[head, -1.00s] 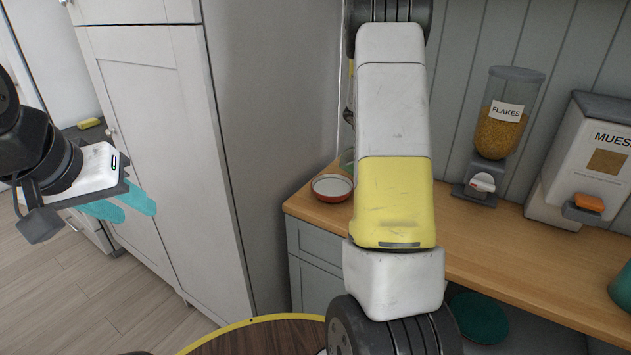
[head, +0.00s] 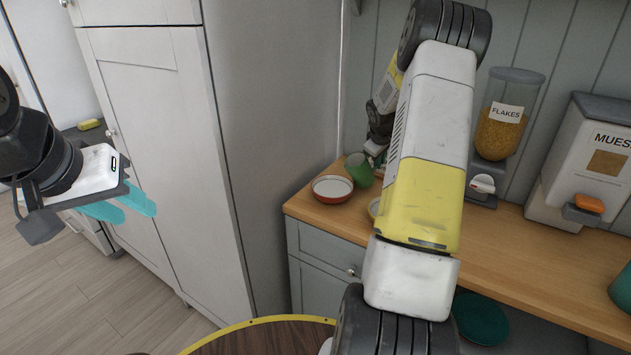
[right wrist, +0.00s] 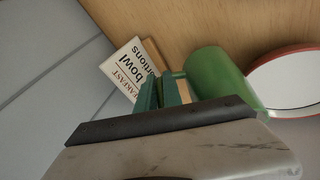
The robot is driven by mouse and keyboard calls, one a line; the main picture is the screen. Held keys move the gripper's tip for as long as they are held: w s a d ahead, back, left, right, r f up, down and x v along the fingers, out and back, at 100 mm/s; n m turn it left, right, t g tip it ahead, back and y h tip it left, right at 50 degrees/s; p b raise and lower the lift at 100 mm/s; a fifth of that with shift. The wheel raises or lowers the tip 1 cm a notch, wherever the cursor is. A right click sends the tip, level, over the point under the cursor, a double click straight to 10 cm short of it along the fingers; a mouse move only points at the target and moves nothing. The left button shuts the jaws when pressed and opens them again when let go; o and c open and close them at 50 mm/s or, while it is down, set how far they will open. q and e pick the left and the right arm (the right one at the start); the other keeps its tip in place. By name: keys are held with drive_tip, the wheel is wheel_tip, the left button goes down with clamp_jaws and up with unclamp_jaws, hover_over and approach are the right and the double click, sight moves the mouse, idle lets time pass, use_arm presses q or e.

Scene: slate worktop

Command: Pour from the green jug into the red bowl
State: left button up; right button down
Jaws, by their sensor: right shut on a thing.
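The red bowl (head: 332,189), white inside, stands on the wooden counter near its left end. It also shows at the right edge of the right wrist view (right wrist: 292,82). The green jug (head: 358,170) is just right of and behind the bowl in the head view. In the right wrist view the jug (right wrist: 214,74) is beside my right gripper (right wrist: 168,90), whose teal fingers are shut on it, with its far end close to the bowl. I cannot see any contents or stream. My left gripper (head: 120,206) is open and empty, far left, away from the counter.
A printed card (right wrist: 128,67) stands near the right gripper. A flakes dispenser (head: 502,115) and a muesli dispenser (head: 590,165) stand further right on the counter (head: 500,235). Another round dish (head: 374,208) is partly hidden by my right arm. A tall cabinet (head: 150,130) borders the left.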

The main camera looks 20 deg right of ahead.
drive_tip(key=shift+w+d+f+m+y+b, duration=0.15)
drive_tip(key=shift+d+f+y+b, duration=0.15)
drive_tip(key=shift+d+f+y, duration=0.3)
drive_tip(key=shift+d+f+m+y+b, duration=0.15)
drive_tip(key=shift+d+f+y+b, duration=0.2)
drive_tip(key=shift+f+y, duration=0.45)
drive_tip(key=shift+w+d+r+g+y, duration=0.1)
drive_tip(key=shift+d+g+y, duration=0.15)
drive_tip(key=shift+y, duration=0.75)
